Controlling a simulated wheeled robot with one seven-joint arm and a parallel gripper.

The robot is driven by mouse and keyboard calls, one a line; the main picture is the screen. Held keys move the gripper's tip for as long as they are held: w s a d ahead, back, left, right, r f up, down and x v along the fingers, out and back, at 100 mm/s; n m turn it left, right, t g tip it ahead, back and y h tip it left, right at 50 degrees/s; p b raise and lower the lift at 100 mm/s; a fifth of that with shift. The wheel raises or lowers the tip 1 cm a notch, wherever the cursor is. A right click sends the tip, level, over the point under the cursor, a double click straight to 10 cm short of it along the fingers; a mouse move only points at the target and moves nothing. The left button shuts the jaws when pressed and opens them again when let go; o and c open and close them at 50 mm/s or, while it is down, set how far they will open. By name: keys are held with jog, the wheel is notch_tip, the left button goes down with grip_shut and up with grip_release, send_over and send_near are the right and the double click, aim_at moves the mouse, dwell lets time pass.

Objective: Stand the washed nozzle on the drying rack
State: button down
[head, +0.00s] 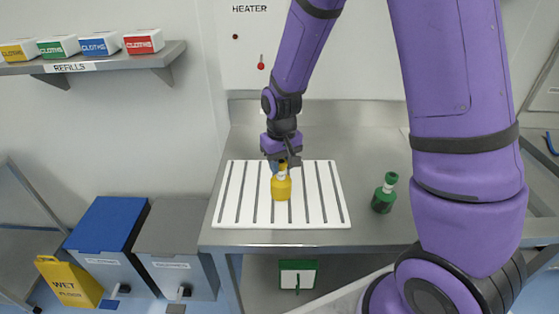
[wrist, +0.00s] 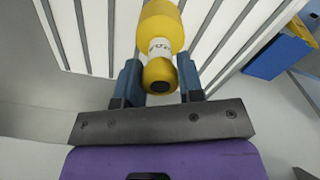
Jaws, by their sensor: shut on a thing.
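The yellow nozzle (head: 281,188) has a wide yellow body, a white band with dark lettering around its neck and a yellow top. It appears upright over the white slatted drying rack (head: 233,205); I cannot tell whether its base touches the slats. My gripper (head: 279,166) comes from above and behind. The wrist view also shows slats of the rack (wrist: 104,35); the nozzle's base is out of that frame.
A similar green nozzle (head: 384,193) stands on the steel counter (head: 375,150), right of the rack. Blue (head: 104,235) and grey (head: 175,245) bins and a yellow wet-floor sign (head: 70,282) are at lower left. A refills shelf (head: 100,62) is on the wall.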

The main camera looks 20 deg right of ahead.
jog(key=shift+f, duration=0.15)
jog(key=c, duration=0.8)
grip_release()
jog(key=shift+o, duration=0.2)
notch_tip(320, 180, up, 12)
jog(key=s+d+r+t, duration=0.2)
jog(key=s+d+r, duration=0.1)
jog(key=s+r, duration=0.5)
jog(key=s+d+r+t, duration=0.3)
jog(key=s+r, duration=0.5)
jog(key=s, duration=0.7)
jog(key=shift+d+m, duration=0.4)
jog(key=shift+d, duration=0.05)
jog(key=shift+r, duration=0.1)
